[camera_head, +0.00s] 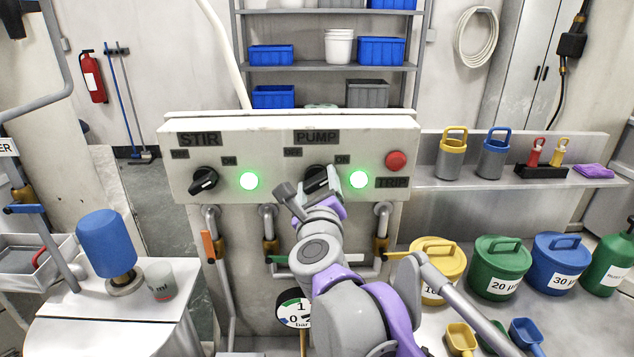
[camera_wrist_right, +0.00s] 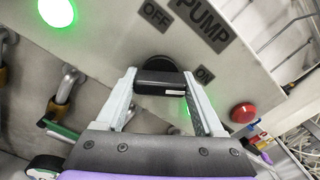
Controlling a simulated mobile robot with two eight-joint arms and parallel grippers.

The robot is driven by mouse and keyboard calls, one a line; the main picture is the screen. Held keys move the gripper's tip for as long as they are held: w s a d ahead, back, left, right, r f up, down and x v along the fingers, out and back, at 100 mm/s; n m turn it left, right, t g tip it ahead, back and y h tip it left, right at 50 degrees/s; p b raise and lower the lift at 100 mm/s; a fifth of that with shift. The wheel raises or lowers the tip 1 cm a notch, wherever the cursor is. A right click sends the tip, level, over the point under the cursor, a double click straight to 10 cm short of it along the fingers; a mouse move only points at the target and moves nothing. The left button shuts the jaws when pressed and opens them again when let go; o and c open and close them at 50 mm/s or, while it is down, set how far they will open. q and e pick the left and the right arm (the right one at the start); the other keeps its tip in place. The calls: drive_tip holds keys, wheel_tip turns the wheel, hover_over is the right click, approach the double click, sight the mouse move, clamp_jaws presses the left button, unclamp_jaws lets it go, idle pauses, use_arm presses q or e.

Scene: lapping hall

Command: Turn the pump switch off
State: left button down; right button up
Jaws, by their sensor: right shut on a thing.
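The pump switch (camera_head: 316,180) is a black rotary knob under the PUMP label on the pale control panel (camera_head: 270,152). My right gripper (camera_head: 312,194) is at the knob, and its fingers partly cover it in the head view. In the right wrist view, the two fingers (camera_wrist_right: 163,85) are closed on either side of the black knob (camera_wrist_right: 158,76). A white mark on the knob lies toward the ON-label side. The green pump lamp (camera_head: 359,180) is lit. My left gripper is not in view.
The stir switch (camera_head: 203,181) and its lit green lamp (camera_head: 248,181) are on the panel's left. The red TRIP button (camera_head: 396,160) is close on the right. Pipes and valve handles (camera_head: 208,246) are below. Lidded tubs (camera_head: 497,268) stand at right.

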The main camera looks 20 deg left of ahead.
drive_tip(key=n+p, duration=0.1)
drive_tip(key=n, duration=0.3)
drive_tip(key=shift+n, duration=0.4)
drive_tip(key=n, duration=0.3)
drive_tip(key=shift+p, duration=0.3)
drive_tip(key=shift+n, duration=1.7)
drive_tip(key=o, duration=1.4)
drive_tip(key=v, duration=1.1)
drive_tip(key=shift+b, duration=0.35)
